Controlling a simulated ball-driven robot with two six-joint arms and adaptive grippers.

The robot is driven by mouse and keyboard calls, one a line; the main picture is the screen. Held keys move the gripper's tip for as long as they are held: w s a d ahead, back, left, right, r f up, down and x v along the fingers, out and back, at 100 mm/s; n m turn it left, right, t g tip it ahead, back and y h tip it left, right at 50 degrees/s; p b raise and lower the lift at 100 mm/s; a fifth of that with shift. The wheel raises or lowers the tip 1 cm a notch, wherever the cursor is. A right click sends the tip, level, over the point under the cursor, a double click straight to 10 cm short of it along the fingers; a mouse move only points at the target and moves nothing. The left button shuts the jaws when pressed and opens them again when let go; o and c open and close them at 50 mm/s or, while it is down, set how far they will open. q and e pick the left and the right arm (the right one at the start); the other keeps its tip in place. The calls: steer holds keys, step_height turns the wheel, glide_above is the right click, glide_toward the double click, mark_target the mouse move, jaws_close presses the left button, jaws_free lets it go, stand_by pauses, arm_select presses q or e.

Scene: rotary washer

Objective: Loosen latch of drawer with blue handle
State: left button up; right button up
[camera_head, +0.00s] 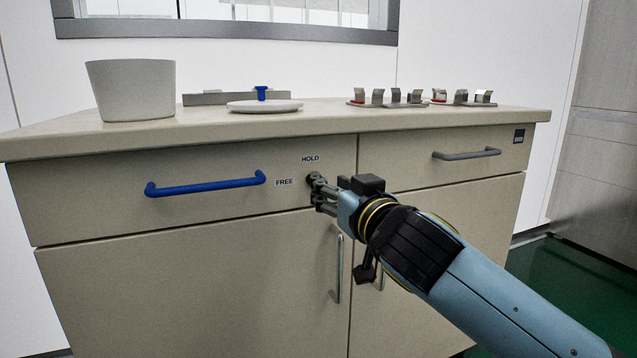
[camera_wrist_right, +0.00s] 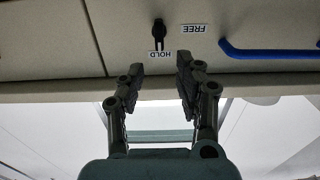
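The drawer with the blue handle (camera_head: 205,187) is at the left of the cabinet front and looks shut. Its dark latch (camera_wrist_right: 158,31) sits beside the HOLD and FREE labels and points toward HOLD in the right wrist view, where the scene is upside down. The blue handle also shows there (camera_wrist_right: 265,51). In the head view my right gripper (camera_head: 318,194) is in front of the latch area and largely covers the latch. In the wrist view my right gripper (camera_wrist_right: 160,65) is open, with nothing between its fingers; the latch lies beyond the fingertips. My left gripper is not in view.
A second drawer with a grey handle (camera_head: 466,154) is at the right, with cupboard doors below. On the countertop (camera_head: 330,119) stand a white bucket (camera_head: 131,90), a round white plate (camera_head: 265,106) and racks of small metal parts (camera_head: 388,98).

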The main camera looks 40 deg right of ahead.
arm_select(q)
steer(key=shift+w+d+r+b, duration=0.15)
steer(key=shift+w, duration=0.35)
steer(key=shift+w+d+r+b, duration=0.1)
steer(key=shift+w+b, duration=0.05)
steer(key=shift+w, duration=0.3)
arm_select(e)
steer(key=x, duration=0.6)
steer(key=shift+d, duration=0.1)
steer(key=shift+f, duration=0.1)
jaws_close()
